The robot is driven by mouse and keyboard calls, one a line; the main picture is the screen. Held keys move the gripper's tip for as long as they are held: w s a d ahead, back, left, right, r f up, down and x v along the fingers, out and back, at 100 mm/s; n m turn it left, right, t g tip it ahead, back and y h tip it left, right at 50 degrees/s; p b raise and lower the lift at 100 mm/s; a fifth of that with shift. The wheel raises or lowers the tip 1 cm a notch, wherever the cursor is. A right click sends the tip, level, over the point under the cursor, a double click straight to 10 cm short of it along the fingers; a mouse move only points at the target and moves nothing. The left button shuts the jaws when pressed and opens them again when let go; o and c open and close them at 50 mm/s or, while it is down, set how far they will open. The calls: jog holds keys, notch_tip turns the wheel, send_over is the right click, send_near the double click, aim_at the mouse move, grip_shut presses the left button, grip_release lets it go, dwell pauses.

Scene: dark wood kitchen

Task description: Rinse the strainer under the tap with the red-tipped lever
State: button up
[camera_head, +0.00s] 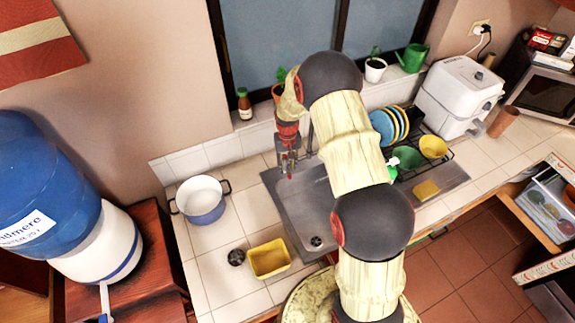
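The sink basin (308,205) is in the middle of the counter, partly hidden by my arm. My gripper (289,172) points down over the basin's back left corner, by the tap. It is too small to tell whether its fingers are open or shut, or whether they touch anything. A small red spot shows at its tip; I cannot tell whether this is the lever's red end. The grey tap (310,138) shows only as a sliver between my gripper and arm. A small dark round thing (236,257) lies on the counter left of the sink; it may be the strainer.
A yellow tub (270,259) and a white-and-blue pot (202,200) stand left of the sink. A dish rack (430,165) with plates and bowls is at the right. A sauce bottle (244,104) and plants line the sill. Bare tiles surround the pot.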

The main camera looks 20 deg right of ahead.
notch_tip(320, 180, up, 12)
jog(key=shift+f, duration=0.15)
jog(key=shift+c, duration=0.2)
